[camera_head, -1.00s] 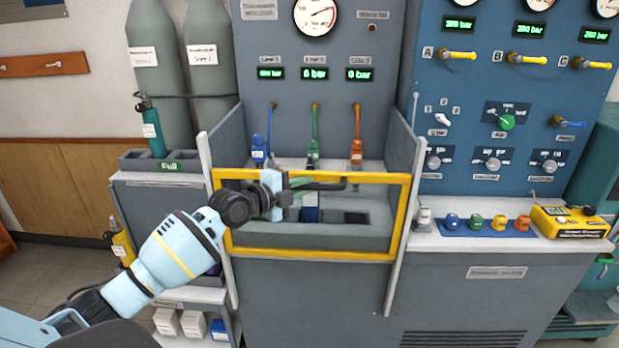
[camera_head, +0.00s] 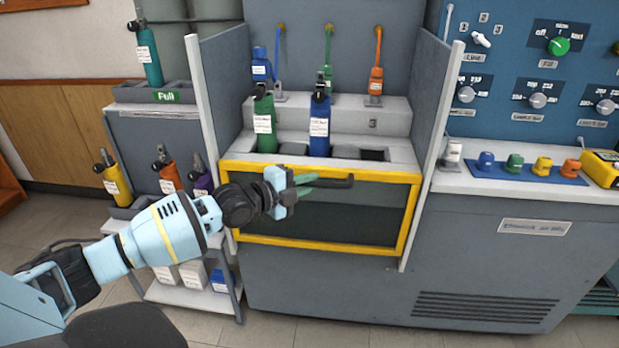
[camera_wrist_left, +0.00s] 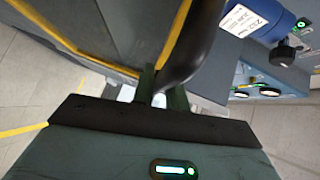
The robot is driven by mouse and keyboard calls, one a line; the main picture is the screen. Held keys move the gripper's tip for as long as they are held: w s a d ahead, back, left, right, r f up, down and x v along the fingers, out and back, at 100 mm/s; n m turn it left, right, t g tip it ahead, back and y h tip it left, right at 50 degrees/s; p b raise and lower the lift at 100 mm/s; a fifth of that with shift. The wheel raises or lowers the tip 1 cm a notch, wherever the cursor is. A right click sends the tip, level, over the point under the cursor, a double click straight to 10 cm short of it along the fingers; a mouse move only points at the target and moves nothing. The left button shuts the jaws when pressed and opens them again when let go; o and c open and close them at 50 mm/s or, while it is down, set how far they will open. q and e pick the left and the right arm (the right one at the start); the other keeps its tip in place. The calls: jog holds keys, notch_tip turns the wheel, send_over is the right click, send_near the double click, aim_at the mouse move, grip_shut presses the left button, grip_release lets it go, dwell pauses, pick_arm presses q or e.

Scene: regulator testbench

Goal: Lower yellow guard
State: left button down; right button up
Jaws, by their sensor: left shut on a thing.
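The yellow guard (camera_head: 411,215) is a yellow-framed see-through panel between two pale side posts at the front of the bench. Its top bar is now at about the front edge of the bench's bottle shelf, and its panel covers the grey front below. A black handle (camera_head: 335,182) sticks out near its top bar. My left gripper (camera_head: 306,183) is shut on this handle. In the left wrist view the green fingers (camera_wrist_left: 162,88) close around the dark curved handle (camera_wrist_left: 195,45), with a yellow frame strip (camera_wrist_left: 176,35) behind. My right gripper is not in view.
A green bottle (camera_head: 264,122) and a blue bottle (camera_head: 319,125) stand upright behind the guard. A bottle rack with yellow (camera_head: 114,180), orange and purple bottles stands left of the bench, near my left arm. A blue control panel (camera_head: 540,70) is at right.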

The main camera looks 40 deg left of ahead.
pick_arm(q)
jog(key=shift+f, duration=0.5)
jog(key=c, duration=1.5)
grip_release()
jog(key=shift+o, duration=0.5)
jog(key=shift+r, duration=0.1)
jog(key=p+v, duration=0.1)
jog(key=v, duration=0.6)
jog(key=shift+s+a, duration=0.15)
jog(key=shift+s, duration=0.25)
